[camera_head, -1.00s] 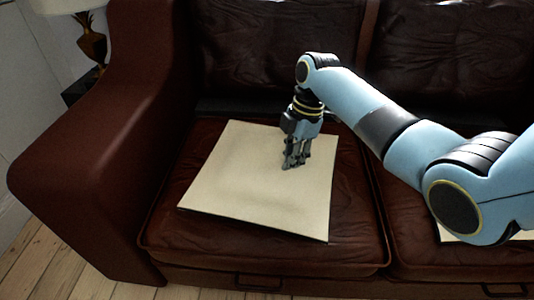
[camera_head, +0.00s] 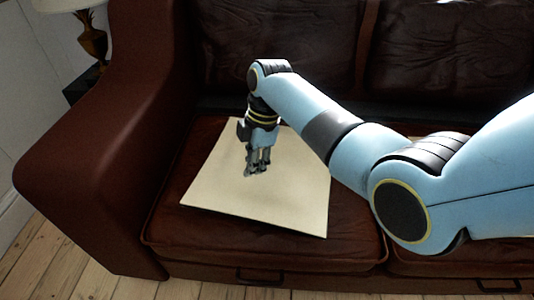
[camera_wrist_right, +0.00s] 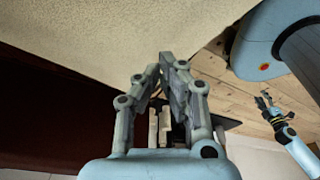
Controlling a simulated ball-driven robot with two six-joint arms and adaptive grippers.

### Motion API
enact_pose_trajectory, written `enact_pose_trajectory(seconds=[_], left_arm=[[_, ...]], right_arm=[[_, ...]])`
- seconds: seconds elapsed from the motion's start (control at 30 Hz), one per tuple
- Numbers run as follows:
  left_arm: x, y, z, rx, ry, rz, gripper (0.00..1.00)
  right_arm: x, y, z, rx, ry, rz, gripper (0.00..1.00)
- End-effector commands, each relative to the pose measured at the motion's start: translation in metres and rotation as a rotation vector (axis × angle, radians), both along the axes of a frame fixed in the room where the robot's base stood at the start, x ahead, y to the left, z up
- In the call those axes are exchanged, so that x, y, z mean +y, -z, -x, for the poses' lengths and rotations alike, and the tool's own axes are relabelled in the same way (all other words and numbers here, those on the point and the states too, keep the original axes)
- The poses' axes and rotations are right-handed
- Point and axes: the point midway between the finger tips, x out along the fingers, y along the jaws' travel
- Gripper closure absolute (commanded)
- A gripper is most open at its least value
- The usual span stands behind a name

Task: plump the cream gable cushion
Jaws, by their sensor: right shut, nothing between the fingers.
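The cream cushion (camera_head: 272,203) lies flat on the left seat of the brown leather sofa, looking thin and roughly square. It also fills the upper left of the right wrist view (camera_wrist_right: 130,32). My right gripper (camera_head: 256,172) points down over the cushion's middle left, shut and empty. Its fingers (camera_wrist_right: 168,62) meet in the wrist view, close to the cushion; I cannot tell whether they touch it. My right arm hides part of the cushion's right edge. A small gripper, likely my left (camera_wrist_right: 264,103), shows at the wrist view's right; its jaws are too small to judge.
The sofa's armrest (camera_head: 95,165) rises left of the cushion, and its backrest (camera_head: 280,40) stands behind. A lamp (camera_head: 92,38) is at the far left. Bare floorboards (camera_head: 70,250) lie in front. Seat leather is clear around the cushion's front.

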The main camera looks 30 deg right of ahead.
Motion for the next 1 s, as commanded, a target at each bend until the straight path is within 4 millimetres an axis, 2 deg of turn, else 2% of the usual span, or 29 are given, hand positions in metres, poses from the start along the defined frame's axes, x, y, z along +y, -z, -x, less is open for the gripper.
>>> enact_pose_trajectory(seconds=[0.83, 1.0], left_arm=[[0.000, 0.035, 0.012, 0.021, 0.000, 0.000, 0.60], [0.000, 0.033, 0.012, 0.019, 0.000, 0.000, 0.60]], right_arm=[[0.000, 0.061, 0.001, 0.003, 0.000, 0.000, 1.00], [-0.001, 0.059, 0.000, 0.001, 0.000, 0.001, 1.00]])
